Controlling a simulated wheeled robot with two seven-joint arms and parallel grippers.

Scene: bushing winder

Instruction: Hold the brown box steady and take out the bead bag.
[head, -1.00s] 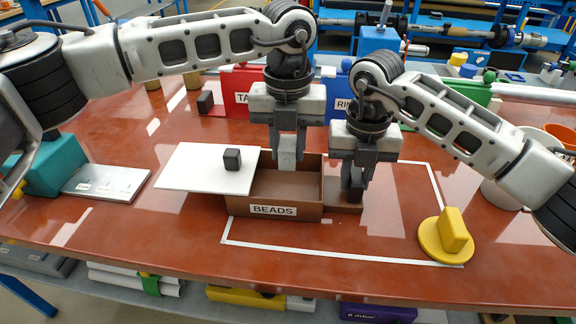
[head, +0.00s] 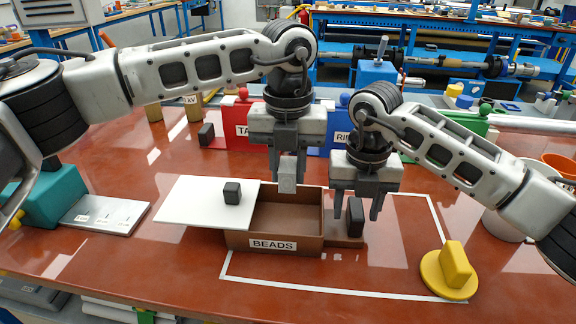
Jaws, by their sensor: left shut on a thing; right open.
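The brown box (head: 305,240), labelled BEADS, stands on the red-brown table with its open top showing a brown inside. The white lid (head: 205,205) with a black knob lies across its left part. My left gripper (head: 287,188) comes down at the box's far wall and is shut on it; the exact contact is hard to see. My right gripper (head: 356,213) is open and empty, its fingers either side of and above the black handle (head: 356,217) on the brown ledge at the box's right. No bead bag shows; the lid hides the box's left inside.
A white outline on the table surrounds the box. A yellow knob on a disc (head: 455,268) is at right. A red box (head: 243,125) and a blue box (head: 343,140) stand behind my grippers. A teal block with a grey plate (head: 108,215) is at left. Table front is clear.

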